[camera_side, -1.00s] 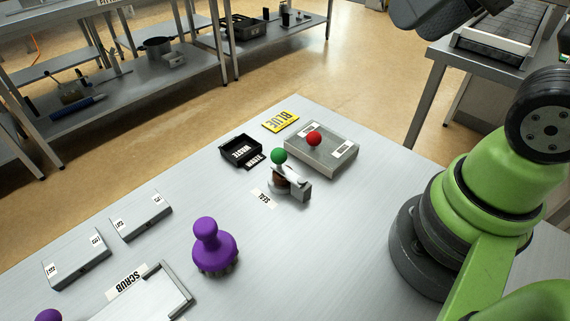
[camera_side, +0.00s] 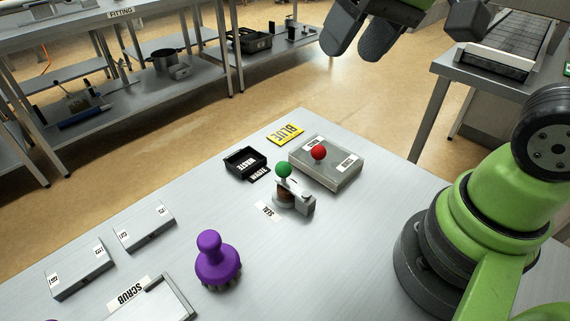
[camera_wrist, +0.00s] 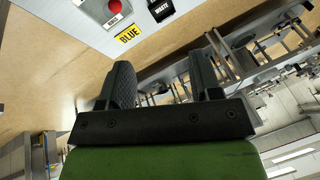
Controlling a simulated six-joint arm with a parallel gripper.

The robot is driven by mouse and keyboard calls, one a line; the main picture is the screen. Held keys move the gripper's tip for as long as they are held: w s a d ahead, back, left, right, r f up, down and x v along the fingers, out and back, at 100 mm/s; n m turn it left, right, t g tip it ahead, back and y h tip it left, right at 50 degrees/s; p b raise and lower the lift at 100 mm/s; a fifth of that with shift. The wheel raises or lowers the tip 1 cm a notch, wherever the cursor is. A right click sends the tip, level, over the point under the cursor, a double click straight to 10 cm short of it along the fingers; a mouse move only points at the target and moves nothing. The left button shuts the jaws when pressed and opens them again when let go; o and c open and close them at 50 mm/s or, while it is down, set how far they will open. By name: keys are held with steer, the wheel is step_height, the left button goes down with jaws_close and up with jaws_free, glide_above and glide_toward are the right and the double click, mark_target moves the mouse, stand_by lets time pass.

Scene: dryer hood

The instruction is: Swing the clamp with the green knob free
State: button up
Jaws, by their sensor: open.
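The clamp with the green knob (camera_side: 283,169) stands on the metal table beside the SEAL label. Its grey clamp body (camera_side: 305,201) sits at the right, and a brown round part (camera_side: 284,194) shows under the knob. My gripper (camera_side: 359,43) is in the air at the top of the side view, well above and behind the table, apart from the clamp. Its two dark fingers (camera_wrist: 163,85) are spread and empty in the wrist view. The clamp does not show in the wrist view.
A grey box with a red knob (camera_side: 318,153) stands just behind the clamp. A black WASTE tray (camera_side: 244,162) and a yellow BLUE sign (camera_side: 286,135) lie near the far edge. A purple knobbed brush (camera_side: 217,262) stands in front.

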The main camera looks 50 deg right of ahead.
steer(key=w+f+g, duration=0.2)
steer(key=w+f, duration=0.3)
steer(key=n+g, duration=0.1)
steer(key=g, duration=0.1)
glide_toward(285, 162)
steer(key=f, duration=0.3)
steer(key=a+f, duration=0.1)
steer(key=f, duration=0.3)
steer(key=a+f, duration=0.1)
steer(key=f, duration=0.2)
steer(key=shift+w+f, duration=0.15)
jaws_close()
